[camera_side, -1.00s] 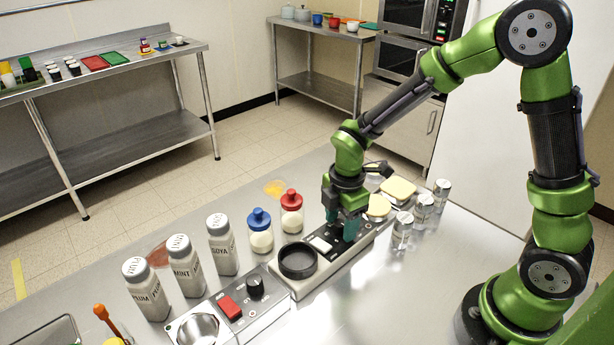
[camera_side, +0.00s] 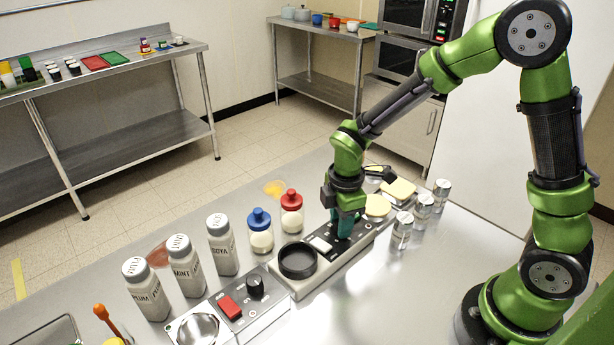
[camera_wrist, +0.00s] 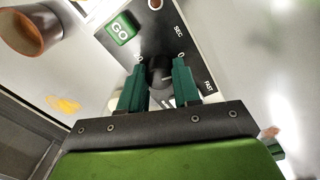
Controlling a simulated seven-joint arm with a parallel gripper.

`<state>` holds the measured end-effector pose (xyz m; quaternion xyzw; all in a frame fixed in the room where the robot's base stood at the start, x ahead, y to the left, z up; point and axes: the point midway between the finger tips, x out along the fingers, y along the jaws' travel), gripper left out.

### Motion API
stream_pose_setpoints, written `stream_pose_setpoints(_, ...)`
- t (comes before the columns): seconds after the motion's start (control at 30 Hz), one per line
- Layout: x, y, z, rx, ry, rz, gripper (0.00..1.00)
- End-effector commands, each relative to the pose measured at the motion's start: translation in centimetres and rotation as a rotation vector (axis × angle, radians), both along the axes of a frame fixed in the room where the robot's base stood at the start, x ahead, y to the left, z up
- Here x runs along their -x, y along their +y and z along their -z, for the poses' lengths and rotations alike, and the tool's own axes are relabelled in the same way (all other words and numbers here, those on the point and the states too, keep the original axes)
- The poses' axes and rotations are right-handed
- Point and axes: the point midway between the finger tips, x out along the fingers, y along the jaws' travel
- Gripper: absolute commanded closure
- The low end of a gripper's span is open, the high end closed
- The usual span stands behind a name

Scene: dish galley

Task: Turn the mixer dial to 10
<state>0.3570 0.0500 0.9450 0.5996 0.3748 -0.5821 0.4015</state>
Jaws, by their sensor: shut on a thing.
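My gripper (camera_side: 345,228) points down at the panel of a long grey unit (camera_side: 322,262) with a black ring on its left part. In the wrist view, my gripper (camera_wrist: 159,80) is shut on a black dial (camera_wrist: 158,68), with one green finger on each side of it. Marks including 0, SEC and FAST are printed around the panel (camera_wrist: 190,45). A green GO button (camera_wrist: 121,29) is beside the dial. The fingers hide the dial in the side view, and its exact setting cannot be read.
A second unit with a red button (camera_side: 230,307), a black knob (camera_side: 256,285) and a metal bowl (camera_side: 198,328) stands to the left. Grey bottles (camera_side: 222,245), blue- and red-capped jars and several small tins (camera_side: 402,231) stand close around.

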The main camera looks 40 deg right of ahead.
Motion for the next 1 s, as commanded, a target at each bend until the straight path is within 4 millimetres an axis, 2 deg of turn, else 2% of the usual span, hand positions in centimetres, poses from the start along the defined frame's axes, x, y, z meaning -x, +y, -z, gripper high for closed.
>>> stream_pose_setpoints(1.0,-0.10,0.23,-0.06,-0.001,-0.001,0.960,0.98)
